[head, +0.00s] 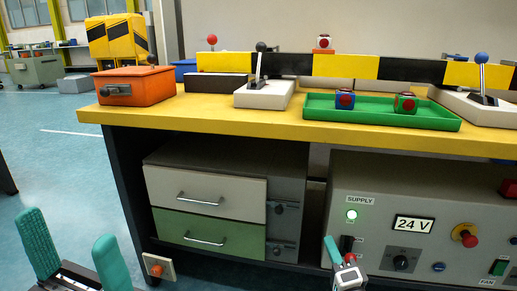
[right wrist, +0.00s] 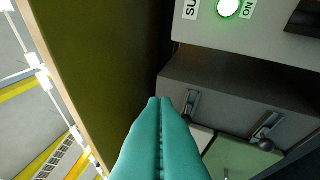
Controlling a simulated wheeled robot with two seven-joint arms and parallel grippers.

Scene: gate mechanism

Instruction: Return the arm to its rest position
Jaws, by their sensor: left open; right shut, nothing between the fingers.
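My left gripper (head: 72,228) is at the lower left of the head view, its two teal fingers wide apart with nothing between them. My right gripper (head: 330,240) is low in front of the bench, near the left end of the grey supply panel (head: 375,208). Its teal fingers are pressed together and empty in the right wrist view (right wrist: 159,100), where they point toward the dark space under the bench. No contact with the panel or drawers can be made out. A yellow-and-black striped bar (head: 340,66) lies level along the back of the bench.
The yellow bench top (head: 210,115) carries an orange box (head: 150,88), a white lever base (head: 265,95), and a green tray (head: 375,117) with two cubes. Below are a white drawer (head: 220,190) and a green drawer (head: 225,235). The supply light (head: 351,215) glows green. Floor is open at left.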

